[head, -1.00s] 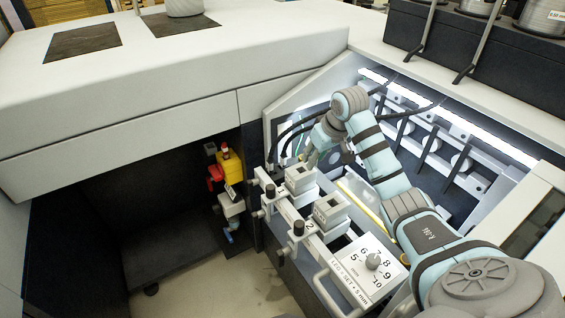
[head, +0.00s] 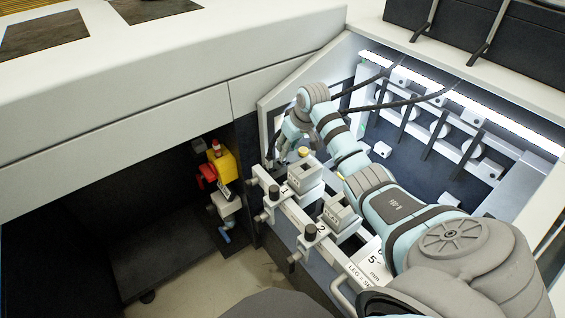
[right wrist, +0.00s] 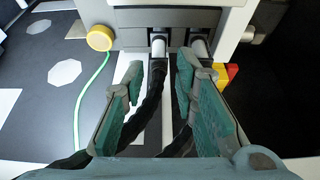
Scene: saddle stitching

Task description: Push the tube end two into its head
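In the right wrist view, two dark tubes with pale metal ends run up to a dark block (right wrist: 180,35). The left tube end (right wrist: 158,47) and the right tube end (right wrist: 200,48) meet the block's lower edge. I cannot tell which is end two, or how deep either sits. My right gripper (right wrist: 170,68) is open, its fingertips just short of the block and partly covering both tubes. Nothing is clearly held between them. In the head view the right gripper (head: 290,135) is beside the numbered units, labelled 1 (head: 305,172) and 2 (head: 338,208). My left gripper is not in view.
A yellow round cap (right wrist: 99,38) with a green line is left of the block. A red and yellow part (right wrist: 226,72) is to the right. In the head view, a yellow-red device (head: 222,165) stands in the dark recess, and a handle (head: 345,298) is low in front.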

